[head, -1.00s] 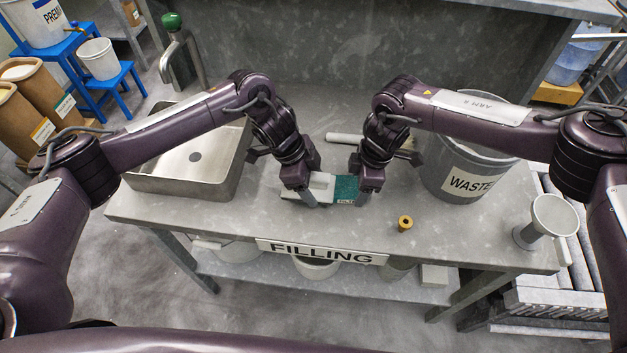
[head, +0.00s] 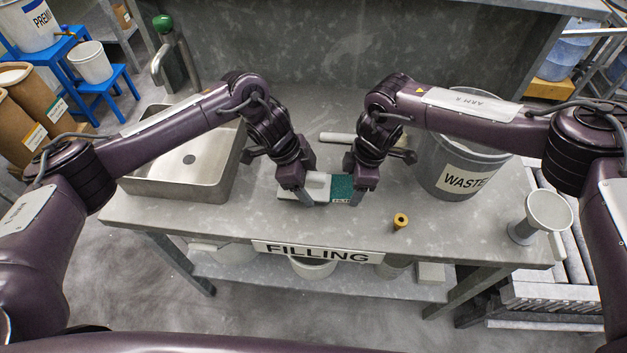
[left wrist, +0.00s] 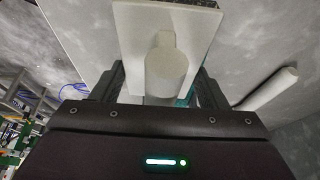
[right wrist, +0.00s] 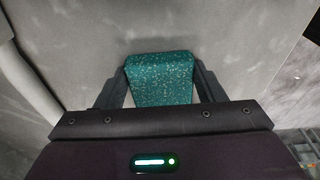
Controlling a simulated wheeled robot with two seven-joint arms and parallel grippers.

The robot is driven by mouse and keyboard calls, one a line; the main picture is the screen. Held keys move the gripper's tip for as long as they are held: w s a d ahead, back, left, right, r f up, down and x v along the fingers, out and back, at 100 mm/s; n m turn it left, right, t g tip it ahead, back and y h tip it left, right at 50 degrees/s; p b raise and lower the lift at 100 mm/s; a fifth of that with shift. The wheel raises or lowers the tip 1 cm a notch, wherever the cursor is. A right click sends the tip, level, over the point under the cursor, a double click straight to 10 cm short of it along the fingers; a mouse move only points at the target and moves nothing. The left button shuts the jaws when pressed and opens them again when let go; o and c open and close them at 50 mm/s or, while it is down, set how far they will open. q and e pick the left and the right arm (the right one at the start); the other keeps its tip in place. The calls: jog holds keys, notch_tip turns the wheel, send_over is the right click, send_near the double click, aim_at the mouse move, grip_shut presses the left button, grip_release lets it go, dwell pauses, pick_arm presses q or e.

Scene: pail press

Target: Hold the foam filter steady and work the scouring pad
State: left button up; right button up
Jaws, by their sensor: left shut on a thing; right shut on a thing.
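The foam filter (head: 342,187) is a teal speckled block with a partly hidden label, lying on the filling table. My right gripper (head: 358,194) is shut on it; its fingers flank the block in the right wrist view (right wrist: 162,80). The scouring pad (head: 318,183) has a pale backing and handle and sits directly left of the filter. My left gripper (head: 302,194) is shut on it. The left wrist view shows its white plate (left wrist: 128,28), rounded handle and a dark speckled edge at the top. Its underside is hidden, and I cannot tell whether it touches the filter.
A steel sink (head: 165,193) stands left and a grey waste bin (head: 440,188) right on the table. A small yellow-brown spool-like piece (head: 400,221) lies in front right. A pale rod (head: 338,137) lies behind my grippers. A white funnel-like item (head: 545,212) is at the right edge.

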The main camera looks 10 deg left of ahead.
pick_arm(q)
jog(key=shift+a+f, duration=0.1)
jog(key=shift+a, duration=0.1)
jog(key=shift+s+d, duration=0.1)
jog(key=shift+d, duration=0.95)
jog(key=shift+a, duration=0.1)
jog(key=shift+a, duration=0.9)
jog(key=shift+d, duration=0.15)
